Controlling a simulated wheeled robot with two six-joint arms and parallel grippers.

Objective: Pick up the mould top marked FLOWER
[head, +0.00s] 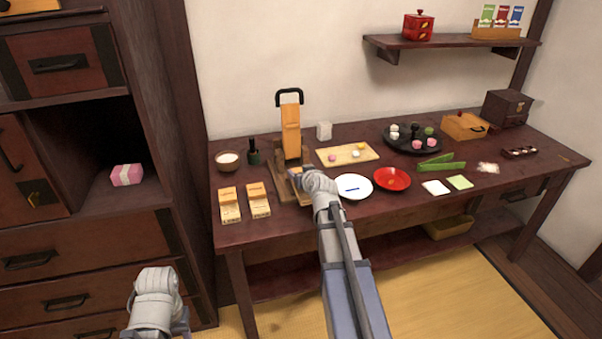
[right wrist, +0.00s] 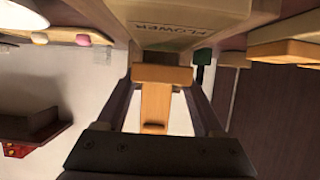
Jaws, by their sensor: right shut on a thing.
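The mould top marked FLOWER (right wrist: 190,25) is a pale wooden block, large at the top of the right wrist view with its lettering upside down. My right gripper (right wrist: 160,75) is shut on it, with one finger on each side of its orange-brown grip. In the head view my right gripper (head: 300,178) is at the front of the wooden press (head: 291,130), and my wrist hides most of the held piece. Only part of my left arm shows at the bottom left; its fingers are not in view.
Two labelled wooden moulds (head: 230,206) (head: 258,200) lie on the table left of the press. A bowl (head: 228,160) and a green bottle (head: 253,153) stand behind them. A white plate (head: 353,187), a red dish (head: 392,179) and a sweets board (head: 347,153) are close on the right.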

